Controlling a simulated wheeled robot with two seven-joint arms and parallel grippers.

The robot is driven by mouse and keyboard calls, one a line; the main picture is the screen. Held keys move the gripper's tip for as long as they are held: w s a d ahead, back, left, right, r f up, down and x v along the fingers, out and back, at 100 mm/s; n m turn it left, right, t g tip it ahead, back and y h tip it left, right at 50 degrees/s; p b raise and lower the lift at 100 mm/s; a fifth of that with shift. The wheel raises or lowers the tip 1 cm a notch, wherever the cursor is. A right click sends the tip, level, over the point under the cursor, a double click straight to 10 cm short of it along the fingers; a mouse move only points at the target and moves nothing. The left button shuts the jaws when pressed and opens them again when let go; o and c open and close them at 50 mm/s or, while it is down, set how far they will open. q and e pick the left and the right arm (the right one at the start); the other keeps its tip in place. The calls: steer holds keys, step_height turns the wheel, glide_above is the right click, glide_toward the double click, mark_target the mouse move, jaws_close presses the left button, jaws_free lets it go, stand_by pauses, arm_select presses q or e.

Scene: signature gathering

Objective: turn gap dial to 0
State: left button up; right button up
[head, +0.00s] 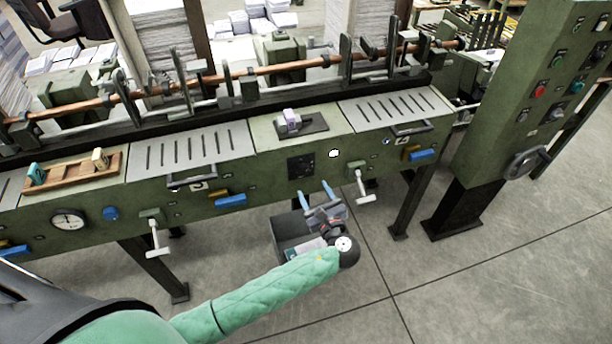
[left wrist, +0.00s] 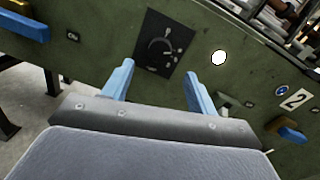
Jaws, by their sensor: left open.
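A black square plate with a round dial (left wrist: 160,45) and pale marks around it is on the green front of the machine, in the upper middle of the left wrist view. I take it to be the gap dial; its numbers are too small to read. In the head view the black plate (head: 301,167) is on the front panel, near the middle. My left gripper (head: 315,191) is open and empty, its blue fingers pointing at the panel just below the plate. In the left wrist view its fingertips (left wrist: 158,69) are apart, below the dial, with nothing between them. My right gripper is not in view.
A white round button (head: 334,153) is right of the plate. A white-handled crank (head: 362,186) sticks out farther right, and another (head: 155,238) to the left. A dark open box (head: 290,232) is below my gripper. A green control cabinet (head: 535,90) stands at the right.

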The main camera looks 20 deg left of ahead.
mark_target(303, 172)
arm_select(q)
steer(key=p+x, duration=0.2)
steer(key=x, duration=0.3)
steer(key=shift+w+a+r, duration=0.1)
steer(key=shift+w+a, duration=0.15)
steer(key=shift+x, duration=0.85)
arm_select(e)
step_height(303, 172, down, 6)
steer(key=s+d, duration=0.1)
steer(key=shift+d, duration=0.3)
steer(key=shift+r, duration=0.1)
arm_select(q)
steer(key=c, duration=1)
